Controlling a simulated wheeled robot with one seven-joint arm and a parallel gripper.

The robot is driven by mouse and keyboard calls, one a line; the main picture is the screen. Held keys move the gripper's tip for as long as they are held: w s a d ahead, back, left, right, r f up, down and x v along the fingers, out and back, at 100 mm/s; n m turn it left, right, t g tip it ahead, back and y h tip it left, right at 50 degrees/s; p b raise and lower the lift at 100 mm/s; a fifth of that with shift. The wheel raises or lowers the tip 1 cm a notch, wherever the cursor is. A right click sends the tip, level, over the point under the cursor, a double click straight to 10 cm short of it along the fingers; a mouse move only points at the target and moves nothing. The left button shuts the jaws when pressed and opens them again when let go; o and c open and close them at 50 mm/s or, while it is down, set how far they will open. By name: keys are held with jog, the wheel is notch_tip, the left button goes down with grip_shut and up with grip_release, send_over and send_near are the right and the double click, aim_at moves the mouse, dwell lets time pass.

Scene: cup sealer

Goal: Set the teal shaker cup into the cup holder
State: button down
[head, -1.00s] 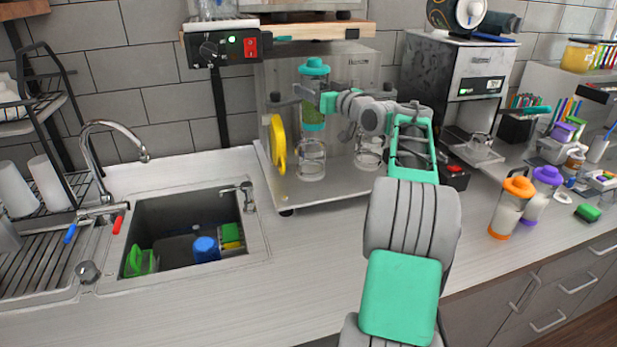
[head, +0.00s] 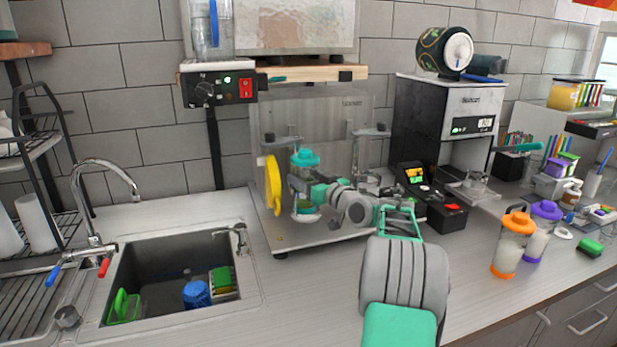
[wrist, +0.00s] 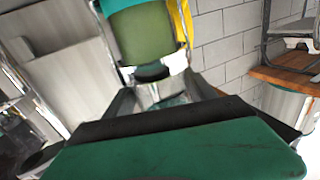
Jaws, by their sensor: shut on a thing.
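The clear cup holder (head: 306,214) is at the cup's lower end, on the metal base plate. The cup's bottom is low at the holder, but I cannot tell whether it is fully seated. In the wrist view the cup (wrist: 146,35) shows its green contents at the top, close beyond my gripper.
A yellow disc (head: 273,185) stands just left of the cup. The sink (head: 185,270) is at left. Orange-lidded (head: 511,242) and purple-lidded (head: 541,225) shakers stand at right.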

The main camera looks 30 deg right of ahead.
jog(key=shift+s, duration=0.1)
jog(key=shift+f+b, duration=0.25)
jog(key=shift+b, duration=0.25)
jog(key=shift+c, duration=1.5)
grip_release()
jog(key=shift+r+p, duration=0.25)
jog(key=shift+p, duration=0.15)
jog(key=shift+s+d, duration=0.1)
jog(key=shift+s, duration=0.25)
jog(key=s+b, duration=0.3)
jog(key=s, duration=0.8)
jog(key=shift+s+d, duration=0.15)
jog(key=shift+d, duration=0.1)
